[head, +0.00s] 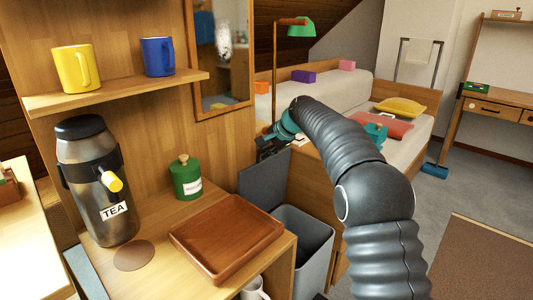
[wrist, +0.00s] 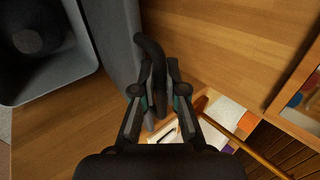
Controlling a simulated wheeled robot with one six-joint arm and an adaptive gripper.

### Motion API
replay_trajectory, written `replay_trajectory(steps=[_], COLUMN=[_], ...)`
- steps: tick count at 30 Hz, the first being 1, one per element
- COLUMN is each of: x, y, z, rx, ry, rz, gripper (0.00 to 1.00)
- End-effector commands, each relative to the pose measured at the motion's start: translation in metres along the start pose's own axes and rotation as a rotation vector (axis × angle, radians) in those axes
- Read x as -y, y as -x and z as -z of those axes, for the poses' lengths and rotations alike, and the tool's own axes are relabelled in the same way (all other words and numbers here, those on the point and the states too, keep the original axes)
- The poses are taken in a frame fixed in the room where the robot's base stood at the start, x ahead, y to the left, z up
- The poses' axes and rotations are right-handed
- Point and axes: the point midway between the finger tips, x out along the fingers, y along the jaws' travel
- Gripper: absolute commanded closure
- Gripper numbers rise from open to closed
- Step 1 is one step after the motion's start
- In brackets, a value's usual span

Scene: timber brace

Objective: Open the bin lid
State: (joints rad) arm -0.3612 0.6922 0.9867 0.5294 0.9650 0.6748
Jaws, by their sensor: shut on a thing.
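The grey bin (head: 309,240) stands beside the wooden counter, and its inside is visible from above. Its dark grey lid (head: 262,180) stands raised, close to upright, at the bin's back left edge. In the wrist view the lid (wrist: 108,35) is seen nearly edge-on, with the open bin (wrist: 62,85) to its left. My gripper (wrist: 159,92) is shut on the lid's black curved handle (wrist: 150,46). In the head view my gripper (head: 270,146) is at the lid's top edge, partly hidden by my arm.
A brown tray (head: 228,240), green canister (head: 187,178) and tea dispenser (head: 97,185) stand on the counter, left of the bin. A wooden wall (wrist: 220,35) is close to the gripper. A bed (head: 340,95) and green lamp (head: 300,27) are behind.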

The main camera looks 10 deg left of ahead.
Motion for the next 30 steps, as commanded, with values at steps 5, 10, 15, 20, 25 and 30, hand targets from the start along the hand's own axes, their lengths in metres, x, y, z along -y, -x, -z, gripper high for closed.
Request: replay_trajectory(steps=[5, 10, 15, 20, 25, 30], x=[0.0029, 0.0033, 0.0034, 0.0034, 0.0029, 0.0025], y=[-0.0017, -0.0022, -0.0023, -0.0024, -0.0023, -0.0021], z=[0.0001, 0.0005, 0.0003, 0.0002, 0.0009, 0.0014], rx=[0.002, 0.001, 0.001, 0.001, 0.0, -0.001], ry=[-0.003, -0.004, -0.003, -0.003, -0.003, -0.003], rz=[-0.016, -0.019, -0.019, -0.018, -0.019, -0.019], gripper=[1.0, 1.0, 1.0, 0.72, 0.63, 0.63])
